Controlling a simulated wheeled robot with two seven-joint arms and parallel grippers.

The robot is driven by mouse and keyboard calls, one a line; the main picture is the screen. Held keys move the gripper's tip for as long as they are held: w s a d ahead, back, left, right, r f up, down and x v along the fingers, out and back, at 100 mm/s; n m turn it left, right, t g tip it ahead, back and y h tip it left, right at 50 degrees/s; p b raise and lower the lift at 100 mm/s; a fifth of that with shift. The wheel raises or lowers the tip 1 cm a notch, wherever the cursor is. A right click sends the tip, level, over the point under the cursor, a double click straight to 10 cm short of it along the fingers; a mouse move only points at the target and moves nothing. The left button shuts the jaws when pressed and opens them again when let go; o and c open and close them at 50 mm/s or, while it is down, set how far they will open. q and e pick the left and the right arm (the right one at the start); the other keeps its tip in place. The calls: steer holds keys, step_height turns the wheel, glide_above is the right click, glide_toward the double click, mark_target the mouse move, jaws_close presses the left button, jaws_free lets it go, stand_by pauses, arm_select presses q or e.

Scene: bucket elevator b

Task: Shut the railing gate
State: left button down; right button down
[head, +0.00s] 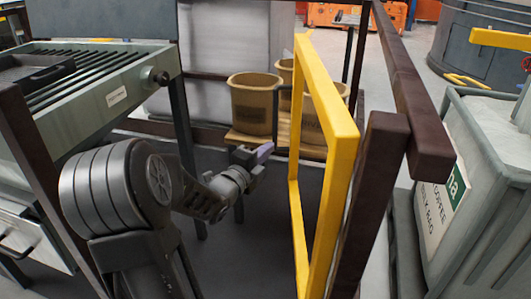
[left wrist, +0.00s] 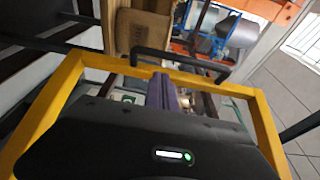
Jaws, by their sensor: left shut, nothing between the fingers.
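The railing gate is a yellow frame (head: 345,130) that stands swung open beside a dark brown railing post (head: 372,200) in the head view. In the left wrist view the yellow gate (left wrist: 95,62) fills the middle, with a black handle bar (left wrist: 175,57) near its top edge. My left gripper (head: 264,150) is shut and empty, to the left of the gate in the head view, apart from it there. Its purple-grey fingers (left wrist: 161,88) point toward the handle in the wrist view; whether they touch it I cannot tell. My right gripper is not in view.
Brown buckets (head: 252,105) stand on a wooden pallet (head: 262,143) behind the gate. A grey-green slatted machine (head: 110,100) is at left. A dark brown top rail (head: 410,90) runs at right, beside a grey sack bin (head: 490,170). Dark floor lies left of the gate.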

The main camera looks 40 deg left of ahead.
arm_select(q)
steer(key=b+x, duration=0.1)
steer(key=x, duration=0.6)
steer(key=shift+a, duration=0.1)
